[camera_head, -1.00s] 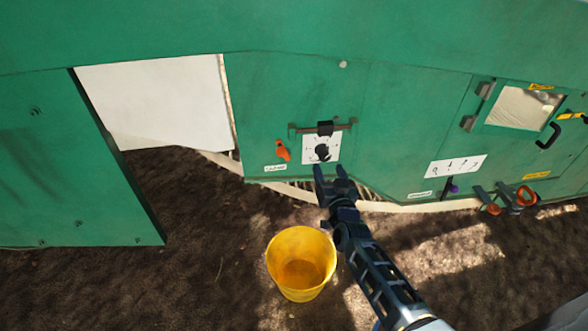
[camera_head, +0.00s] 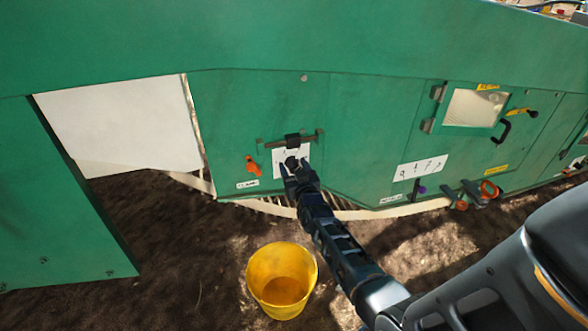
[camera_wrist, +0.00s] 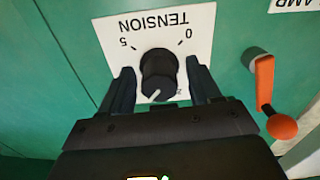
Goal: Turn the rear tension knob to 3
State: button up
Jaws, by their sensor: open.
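The black tension knob (camera_wrist: 158,75) sits on a white plate (camera_wrist: 198,32) marked TENSION, with 0 and 5 legible, upside down in the wrist view. In the head view my gripper (camera_head: 293,165) is in front of the white plate (camera_head: 303,152) and hides part of the knob.
An orange crank handle (camera_head: 252,166) is just left of the plate, labelled CLAMP. A dark bar with a black block (camera_head: 292,140) runs above the plate. A yellow bucket (camera_head: 281,280) stands on the soil below. A purple-knobbed lever (camera_head: 420,189) is further right.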

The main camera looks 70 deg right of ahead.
jog(key=c, duration=1)
jog(key=shift+n+p, duration=0.4)
jog(key=shift+n, duration=0.3)
jog(key=shift+c, duration=0.2)
jog(key=shift+n, duration=0.8)
jog(key=o, duration=1)
jog(key=shift+o, duration=0.2)
jog(key=p+v, duration=0.1)
jog(key=v, duration=0.7)
jog(key=shift+p, duration=0.35)
